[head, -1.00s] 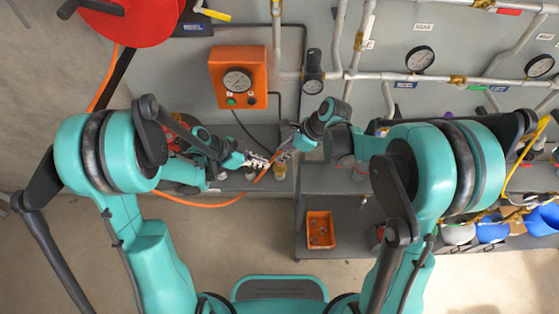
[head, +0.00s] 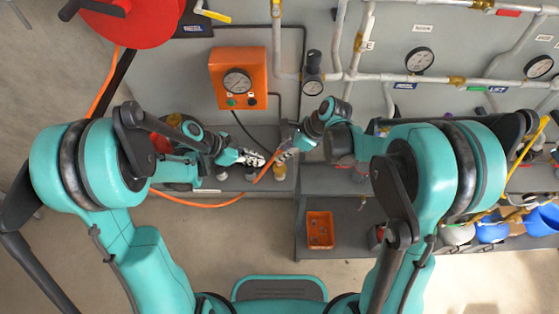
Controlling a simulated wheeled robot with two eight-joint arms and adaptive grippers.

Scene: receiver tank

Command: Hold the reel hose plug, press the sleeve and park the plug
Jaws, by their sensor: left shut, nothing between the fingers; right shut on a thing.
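The red hose reel (head: 130,22) is at the top left, with its orange hose (head: 205,205) running down behind my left arm and back up to the grippers. My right gripper (head: 277,160) is shut at the hose's end, above the grey bench. The plug is too small and covered to make out, and so is the sleeve. My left gripper (head: 262,160) is shut and empty, just left of the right gripper's fingers. I cannot tell whether it touches the plug or the hose.
An orange gauge box (head: 238,95) stands on the panel behind the grippers. A small brass-coloured fitting (head: 280,172) is on the bench just below them. An orange tray (head: 320,230) sits on the lower shelf. Pipes and gauges (head: 419,60) fill the right side.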

